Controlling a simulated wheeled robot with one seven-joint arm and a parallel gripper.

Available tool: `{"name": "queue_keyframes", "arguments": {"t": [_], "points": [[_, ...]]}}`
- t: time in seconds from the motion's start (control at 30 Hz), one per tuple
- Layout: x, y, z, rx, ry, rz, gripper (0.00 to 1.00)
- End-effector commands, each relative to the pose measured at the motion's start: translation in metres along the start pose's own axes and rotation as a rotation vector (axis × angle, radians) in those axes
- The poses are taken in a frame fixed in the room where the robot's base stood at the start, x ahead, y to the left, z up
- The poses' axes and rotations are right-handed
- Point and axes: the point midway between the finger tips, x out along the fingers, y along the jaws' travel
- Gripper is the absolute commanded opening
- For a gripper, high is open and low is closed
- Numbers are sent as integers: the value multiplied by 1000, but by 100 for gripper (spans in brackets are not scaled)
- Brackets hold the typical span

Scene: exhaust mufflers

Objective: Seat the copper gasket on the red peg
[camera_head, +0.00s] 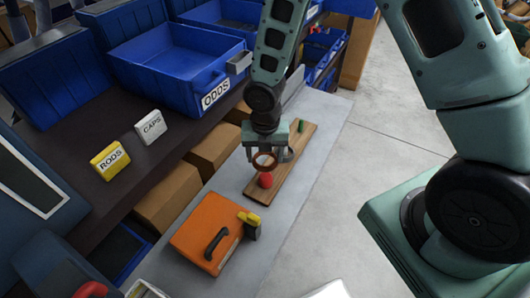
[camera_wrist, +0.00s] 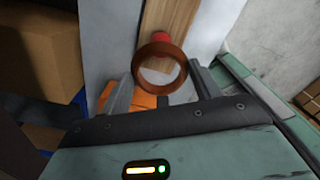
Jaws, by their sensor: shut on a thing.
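The copper gasket (camera_head: 264,161) is a brown-copper ring held at the tip of my gripper (camera_head: 268,155), which is shut on it. In the wrist view the gasket (camera_wrist: 160,68) sits between the two fingers (camera_wrist: 160,92). The red peg (camera_head: 266,180) stands on a wooden board (camera_head: 284,175), just below the gasket in the head view. In the wrist view the peg (camera_wrist: 159,38) shows partly behind the ring's far rim. The gasket appears held above the peg and apart from it; the exact height gap is hard to tell.
A green peg (camera_head: 301,126) stands at the board's far end. An orange case (camera_head: 206,232) with a black handle and a yellow-black tool (camera_head: 250,225) are at the near end of the grey bench (camera_head: 300,203). A blue ODDS bin (camera_head: 175,65) and cardboard boxes (camera_head: 168,197) are on the left.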

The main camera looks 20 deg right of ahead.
Motion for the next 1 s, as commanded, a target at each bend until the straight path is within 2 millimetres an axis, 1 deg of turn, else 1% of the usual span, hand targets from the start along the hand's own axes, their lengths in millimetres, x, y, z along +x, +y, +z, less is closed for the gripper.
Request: {"name": "queue_keyframes", "arguments": {"t": [0.17,0.6,0.77,1.0], "points": [[10,0,0,1,0,0,40],[50,0,0,0,0,0,40],[57,0,0,0,0,0,40],[58,0,0,1,0,0,40]]}}
